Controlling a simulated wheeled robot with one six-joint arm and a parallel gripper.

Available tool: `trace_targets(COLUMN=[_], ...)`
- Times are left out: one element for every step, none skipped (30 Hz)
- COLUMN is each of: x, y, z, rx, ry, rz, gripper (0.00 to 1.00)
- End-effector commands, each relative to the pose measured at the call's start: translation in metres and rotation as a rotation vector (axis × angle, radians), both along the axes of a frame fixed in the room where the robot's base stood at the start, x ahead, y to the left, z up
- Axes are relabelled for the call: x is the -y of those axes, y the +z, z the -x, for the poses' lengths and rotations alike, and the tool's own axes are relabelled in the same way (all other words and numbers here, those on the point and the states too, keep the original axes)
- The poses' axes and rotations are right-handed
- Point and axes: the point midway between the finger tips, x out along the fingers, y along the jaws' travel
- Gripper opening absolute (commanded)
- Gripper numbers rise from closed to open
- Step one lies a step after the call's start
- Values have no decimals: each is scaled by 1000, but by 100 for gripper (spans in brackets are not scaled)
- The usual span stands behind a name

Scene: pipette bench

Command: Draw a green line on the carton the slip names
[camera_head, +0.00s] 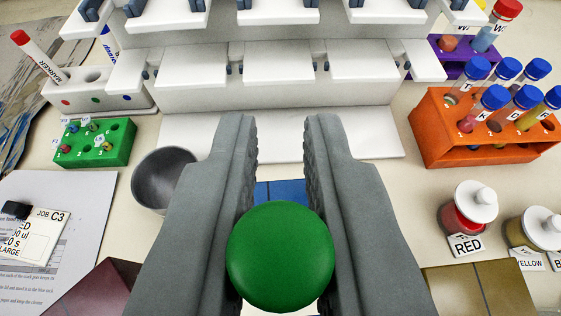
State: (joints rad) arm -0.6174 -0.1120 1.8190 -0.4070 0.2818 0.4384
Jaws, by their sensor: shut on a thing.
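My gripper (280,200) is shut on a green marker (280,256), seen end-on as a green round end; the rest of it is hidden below. Under it, a blue carton (283,190) shows between my fingers. A maroon carton (100,292) is at the lower left and an olive-brown carton (480,288) at the lower right, both partly cut off. The slip (48,232) at the left reads "JOB C3", with partly covered lines ending "ED", "0 ul" and "LARGE"; a black object covers its corner.
A marker holder (140,103) at upper left holds a red-capped and a blue-marked marker. A green rack (115,150), grey bowl (165,178), white stepped stand (280,88), orange tube rack (440,145) and lidded jars (466,212) surround my gripper. A printed sheet (85,195) lies left.

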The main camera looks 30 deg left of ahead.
Motion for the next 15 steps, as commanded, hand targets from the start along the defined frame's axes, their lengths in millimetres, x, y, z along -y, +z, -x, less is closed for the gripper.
trace_targets(x=[0,0,0,0,0,0,0,0,0,0,0,0,0,0,0], y=[0,0,0,0,0,1,1,2,4,6,8,11,13,15,17], z=[0,0,0,0,0,0,0,0,0,0,0,0,0,0,0], rx=[0,0,0,0,0,1,1,1,1,0,0,0,1,1,2], ry=[0,0,0,0,0,0,0,0,0,0,0,-1,0,0,0], rz=[0,0,0,0,0,0,0,0,0,-1,-1,-2,-2,-2,-1], gripper=[0,0,0,0,0,0,0,0,0,0,0,0,0,0,0])
